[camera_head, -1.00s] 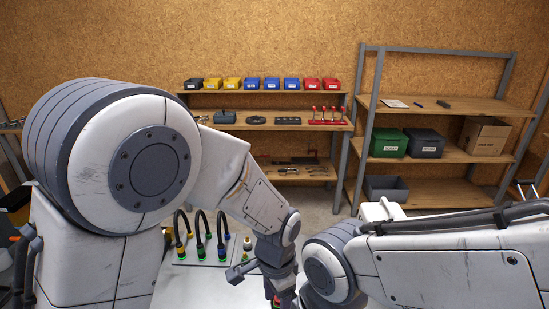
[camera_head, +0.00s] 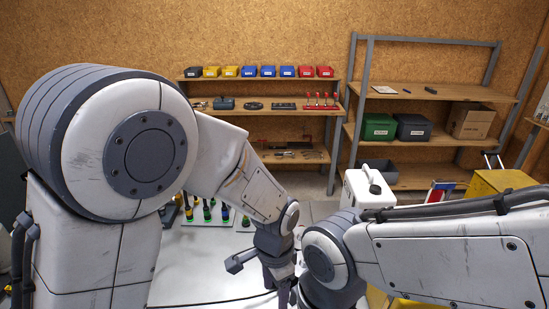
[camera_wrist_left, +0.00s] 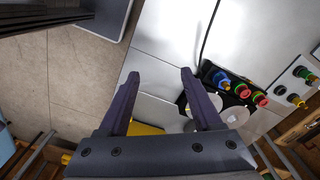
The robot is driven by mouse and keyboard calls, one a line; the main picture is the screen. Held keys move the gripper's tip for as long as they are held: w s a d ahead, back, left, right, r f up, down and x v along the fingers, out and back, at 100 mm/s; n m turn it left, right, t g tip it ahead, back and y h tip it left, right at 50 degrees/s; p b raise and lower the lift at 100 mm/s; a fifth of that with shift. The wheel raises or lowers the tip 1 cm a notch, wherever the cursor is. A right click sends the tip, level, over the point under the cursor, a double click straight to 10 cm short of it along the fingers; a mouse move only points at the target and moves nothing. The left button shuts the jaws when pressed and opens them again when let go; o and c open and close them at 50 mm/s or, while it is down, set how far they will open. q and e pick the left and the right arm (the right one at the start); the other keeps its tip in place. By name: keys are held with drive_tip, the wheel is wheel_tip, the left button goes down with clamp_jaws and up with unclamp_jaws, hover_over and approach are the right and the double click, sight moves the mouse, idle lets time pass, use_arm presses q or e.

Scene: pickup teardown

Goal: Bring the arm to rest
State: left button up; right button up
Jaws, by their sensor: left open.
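My left arm comes in from the left in the head view, bent at a large round joint, with its forearm sloping down to the wrist. The left gripper hangs low in the middle, partly hidden by my other arm. In the left wrist view the left gripper (camera_wrist_left: 160,80) has its two dark fingers spread apart with nothing between them. It is above the edge of a pale metal worktop (camera_wrist_left: 170,45). My right arm reaches in from the right in the head view; its gripper is not in view.
Connectors with coloured rings (camera_wrist_left: 240,90) stand right of the fingers. Tiled floor (camera_wrist_left: 60,90) lies left. In the head view, a white canister (camera_head: 366,190) and a yellow box (camera_head: 495,190) stand behind my right arm. Shelves with bins (camera_head: 268,71) line the back wall.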

use_arm(q)
drive_tip(key=s+a+r+n+b, duration=0.1)
drive_tip(key=s+a+r+n, duration=0.1)
drive_tip(key=s, duration=0.5)
drive_tip(key=s+a+r+n+h+b, duration=0.1)
drive_tip(key=s+a+r+n, duration=0.1)
drive_tip(key=s, duration=0.5)
drive_tip(key=shift+a+r+n+b, duration=0.3)
drive_tip(key=shift+a+r+b, duration=0.1)
drive_tip(key=shift+r, duration=0.35)
